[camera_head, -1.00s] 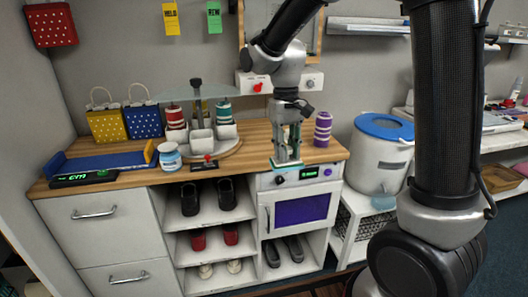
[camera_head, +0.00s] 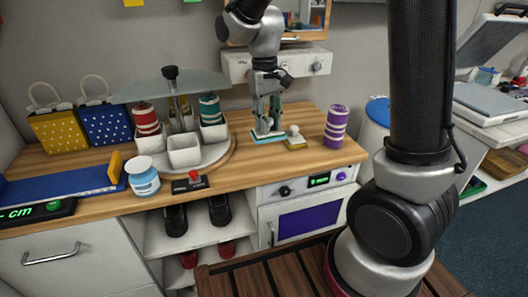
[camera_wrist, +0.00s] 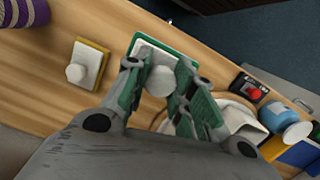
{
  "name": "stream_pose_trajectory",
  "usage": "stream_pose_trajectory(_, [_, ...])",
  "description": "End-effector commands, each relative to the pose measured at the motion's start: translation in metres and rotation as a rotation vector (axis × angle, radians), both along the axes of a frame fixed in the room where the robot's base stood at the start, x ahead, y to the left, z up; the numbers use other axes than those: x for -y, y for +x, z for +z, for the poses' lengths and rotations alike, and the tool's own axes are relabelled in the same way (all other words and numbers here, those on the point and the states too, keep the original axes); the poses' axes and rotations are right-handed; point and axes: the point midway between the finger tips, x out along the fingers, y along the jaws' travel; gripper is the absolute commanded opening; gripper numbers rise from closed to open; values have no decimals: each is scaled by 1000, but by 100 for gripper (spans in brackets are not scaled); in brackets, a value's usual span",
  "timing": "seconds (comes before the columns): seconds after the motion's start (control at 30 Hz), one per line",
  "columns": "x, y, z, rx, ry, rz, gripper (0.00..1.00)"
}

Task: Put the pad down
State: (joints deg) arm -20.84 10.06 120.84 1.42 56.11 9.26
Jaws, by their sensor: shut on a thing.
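My gripper (camera_head: 267,122) points down over the wooden counter, its fingers closed around the round white knob of a pad. This pad (camera_head: 268,137) has a green base and a white top; in the wrist view the pad (camera_wrist: 148,45) sits between the fingertips (camera_wrist: 160,72). It is level and at or just above the counter; I cannot tell whether it touches. A second pad with a yellow base and white knob (camera_head: 295,139) lies on the counter just to its right in the head view, and apart from it in the wrist view (camera_wrist: 87,66).
A purple-and-white striped spool (camera_head: 337,127) stands to the right. A round stand with white cups (camera_head: 184,151) and spools is to the left. Bare wood (camera_head: 262,166) lies in front of the pads.

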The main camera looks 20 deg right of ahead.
Motion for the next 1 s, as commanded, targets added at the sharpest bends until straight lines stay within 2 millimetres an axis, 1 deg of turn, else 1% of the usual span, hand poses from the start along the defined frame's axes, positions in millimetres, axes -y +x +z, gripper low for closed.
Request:
stream_pose_trajectory(0.03, [0,-1,-11,-6,-2,0,6])
stream_pose_trajectory(0.1, [0,-1,-26,-7,-2,0,6])
stream_pose_trajectory(0.2, [0,-1,-43,-5,-2,0,6])
stream_pose_trajectory(0.43, [0,-1,-64,-3,-2,0,6])
stream_pose_trajectory(0.6, [0,-1,-89,-4,-2,0,6])
stream_pose_trajectory(0.97, [0,0,-94,-2,0,0,6])
stream_pose_trajectory(1.0, [0,0,-94,-1,0,0,28])
